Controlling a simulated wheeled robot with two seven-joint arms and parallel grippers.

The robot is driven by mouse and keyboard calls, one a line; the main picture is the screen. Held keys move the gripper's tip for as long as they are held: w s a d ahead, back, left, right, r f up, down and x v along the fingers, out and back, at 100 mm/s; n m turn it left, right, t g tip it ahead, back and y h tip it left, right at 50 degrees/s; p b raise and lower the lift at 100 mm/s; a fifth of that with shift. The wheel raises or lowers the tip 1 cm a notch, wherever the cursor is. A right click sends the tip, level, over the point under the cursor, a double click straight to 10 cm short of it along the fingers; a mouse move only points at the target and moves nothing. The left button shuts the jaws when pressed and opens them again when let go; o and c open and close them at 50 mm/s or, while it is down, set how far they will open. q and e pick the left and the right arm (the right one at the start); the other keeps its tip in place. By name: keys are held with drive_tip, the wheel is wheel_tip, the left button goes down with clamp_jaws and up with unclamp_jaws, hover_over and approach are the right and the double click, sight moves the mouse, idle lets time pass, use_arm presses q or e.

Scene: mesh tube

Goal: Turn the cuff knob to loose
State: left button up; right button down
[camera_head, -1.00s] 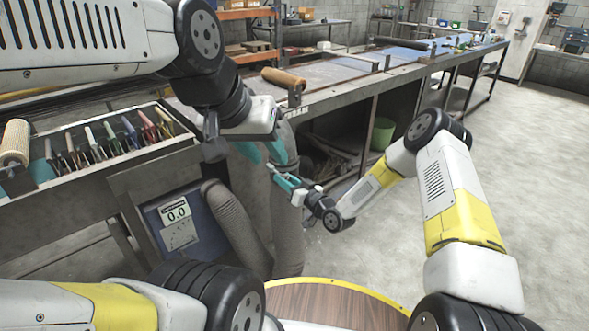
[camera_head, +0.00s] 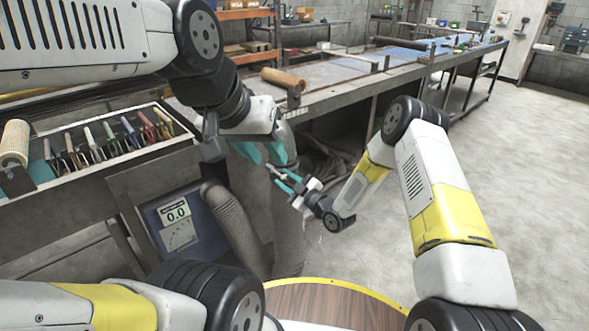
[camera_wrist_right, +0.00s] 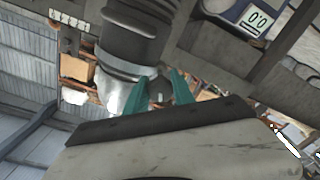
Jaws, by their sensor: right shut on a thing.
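A thick grey tube (camera_head: 288,235) stands upright in the middle of the head view, beside the bench. My right gripper (camera_head: 279,177) reaches in from the right, with its teal fingers against the upper part of the tube. In the right wrist view, my right gripper (camera_wrist_right: 165,88) is shut on a small part that I take for the cuff knob (camera_wrist_right: 160,96), below a dark cylinder with a pale metal band (camera_wrist_right: 118,68). The knob's setting cannot be read. My left gripper (camera_head: 262,152) hangs above the right one at the tube's top, its fingers apart.
A tray of coloured-handled tools (camera_head: 105,140) lies at the left. A blue gauge box (camera_head: 175,220) reads 0.0, with a ribbed hose (camera_head: 232,220) next to it. A long bench (camera_head: 345,75) runs to the back. The floor at the right is clear.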

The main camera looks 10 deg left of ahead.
drive_tip(key=n, duration=0.3)
drive_tip(key=shift+n, duration=0.4)
drive_tip(key=n, duration=0.3)
drive_tip(key=shift+n, duration=0.3)
drive_tip(key=n, duration=0.6)
drive_tip(key=shift+d+r, duration=0.1)
drive_tip(key=shift+r, duration=0.05)
drive_tip(key=shift+w+n, duration=0.1)
drive_tip(key=shift+n, duration=0.2)
drive_tip(key=c, duration=1.1)
unclamp_jaws()
drive_tip(key=shift+o, duration=0.2)
drive_tip(key=v, duration=0.7)
drive_tip(key=shift+s+d, duration=0.3)
